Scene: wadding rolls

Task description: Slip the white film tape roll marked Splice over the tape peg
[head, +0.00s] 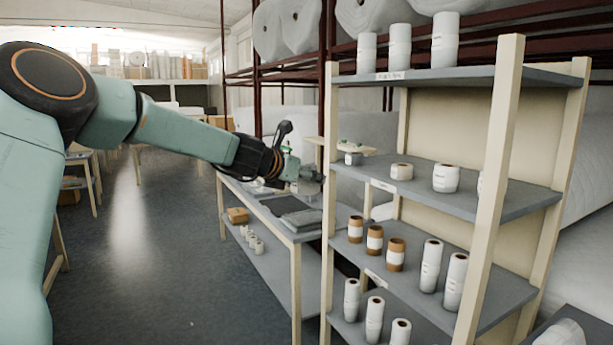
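My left arm comes in from the left, and its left gripper (312,182) is over the workbench (296,236), just left of the shelf rack's front post. Its fingers are small, dark and partly blurred, so I cannot tell whether they are open or hold anything. Short white rolls stand on the rack's second shelf: a low cream one (401,171) and a taller white one (446,179). A further one is partly hidden by a post. No Splice marking is readable on any roll. I cannot make out the tape peg. My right gripper is not in view.
The wooden rack (505,150) fills the right side. Tall white rolls (399,46) stand on its top shelf; brown-and-white rolls (375,239) stand lower. The floor (140,260) is open at left.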

